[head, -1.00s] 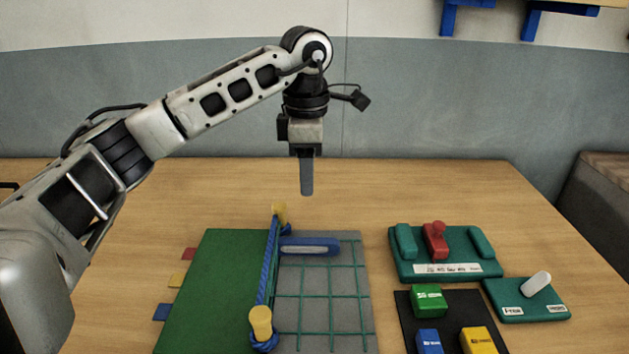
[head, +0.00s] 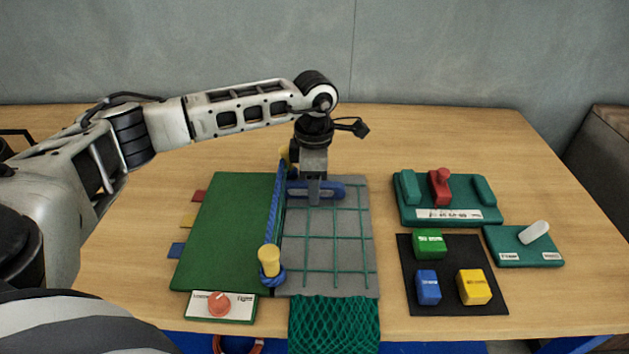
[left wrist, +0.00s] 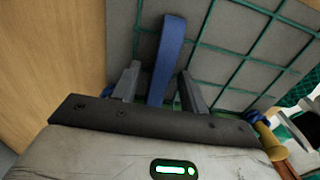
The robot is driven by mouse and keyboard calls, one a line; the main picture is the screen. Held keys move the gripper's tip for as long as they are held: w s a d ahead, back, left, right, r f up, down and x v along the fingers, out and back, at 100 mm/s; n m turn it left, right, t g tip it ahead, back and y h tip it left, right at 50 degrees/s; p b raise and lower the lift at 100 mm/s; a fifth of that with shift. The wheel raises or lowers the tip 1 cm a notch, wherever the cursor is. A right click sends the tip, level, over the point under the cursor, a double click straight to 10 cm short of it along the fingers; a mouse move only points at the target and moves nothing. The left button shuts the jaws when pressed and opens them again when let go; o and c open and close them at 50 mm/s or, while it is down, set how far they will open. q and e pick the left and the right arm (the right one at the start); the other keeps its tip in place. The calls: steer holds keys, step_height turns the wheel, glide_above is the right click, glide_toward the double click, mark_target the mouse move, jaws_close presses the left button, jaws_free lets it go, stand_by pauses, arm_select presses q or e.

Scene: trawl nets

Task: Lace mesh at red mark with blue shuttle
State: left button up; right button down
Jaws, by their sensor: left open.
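The blue shuttle (head: 333,188) lies at the far end of the grey board (head: 365,280), beside the blue rope. My left gripper (head: 314,196) is open over it, fingers pointing down. In the left wrist view the shuttle (left wrist: 169,50) runs between the two open fingers (left wrist: 159,72); I cannot see either finger pressing on it. Green mesh lines (head: 335,238) form a grid on the grey board. A red tab (head: 200,196) sits at the green panel's left edge, above a yellow and a blue tab.
A blue rope (head: 274,212) runs between yellow posts, beside the green panel (head: 226,230). Loose green net (head: 335,322) hangs at the front edge. Right are a teal fixture with a red clamp (head: 440,187), a black mat with blocks (head: 462,252), and a switch plate (head: 523,246).

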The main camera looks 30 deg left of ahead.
mark_target(330, 184)
arm_select(q)
steer(key=shift+f, duration=0.15)
steer(key=shift+c, duration=0.3)
jaws_close()
steer(key=shift+w+d+b, duration=0.15)
steer(key=shift+w+d, duration=0.25)
steer(key=shift+d, duration=0.25)
steer(key=shift+w+d+b, duration=0.15)
steer(key=shift+w+d, duration=0.25)
steer(key=shift+d, duration=0.25)
steer(key=shift+r, duration=0.2)
steer(key=shift+r+p, duration=1.9)
steer(key=shift+r, duration=0.85)
steer(key=shift+r+p, duration=0.5)
steer(key=shift+r, duration=0.8)
